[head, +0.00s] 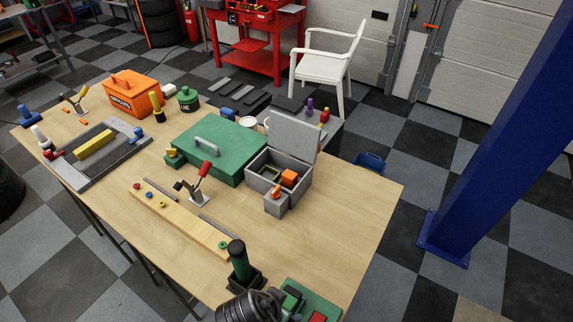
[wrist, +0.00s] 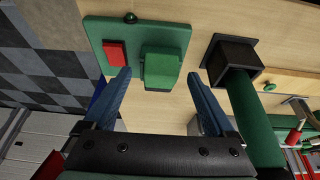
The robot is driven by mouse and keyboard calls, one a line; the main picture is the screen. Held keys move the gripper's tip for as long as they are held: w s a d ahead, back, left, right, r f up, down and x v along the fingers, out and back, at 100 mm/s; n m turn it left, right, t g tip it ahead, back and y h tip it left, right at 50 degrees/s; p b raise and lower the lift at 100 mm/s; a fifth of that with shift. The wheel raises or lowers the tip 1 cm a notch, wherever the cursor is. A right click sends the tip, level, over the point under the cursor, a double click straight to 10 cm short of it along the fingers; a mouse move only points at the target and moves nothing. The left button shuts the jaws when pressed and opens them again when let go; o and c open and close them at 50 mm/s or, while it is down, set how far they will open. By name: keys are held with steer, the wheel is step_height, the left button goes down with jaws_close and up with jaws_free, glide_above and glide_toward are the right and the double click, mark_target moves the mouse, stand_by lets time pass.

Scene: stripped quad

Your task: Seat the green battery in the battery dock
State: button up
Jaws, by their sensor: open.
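A green cylinder with a black top (head: 239,262), which looks like the battery, stands with its lower end in a black square socket, which looks like the dock. In the wrist view the cylinder (wrist: 250,115) rises from the socket (wrist: 232,52) at the right; I cannot tell how deep it sits. My gripper (wrist: 159,75) is open and empty. Its blue fingers point toward a green block (wrist: 165,58) on a green panel (wrist: 105,33); the cylinder is outside the right finger. In the head view my gripper is at the bottom edge, its fingers not clearly visible.
A red block (wrist: 115,53) sits on the panel beside the green block. A wooden strip (head: 180,222) with small coloured knobs, a red-handled clamp (head: 203,170), a green case (head: 190,150) and an open grey box (head: 262,178) stand farther back. The table's right side is bare.

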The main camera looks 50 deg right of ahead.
steer(key=shift+x, duration=0.95)
jaws_close()
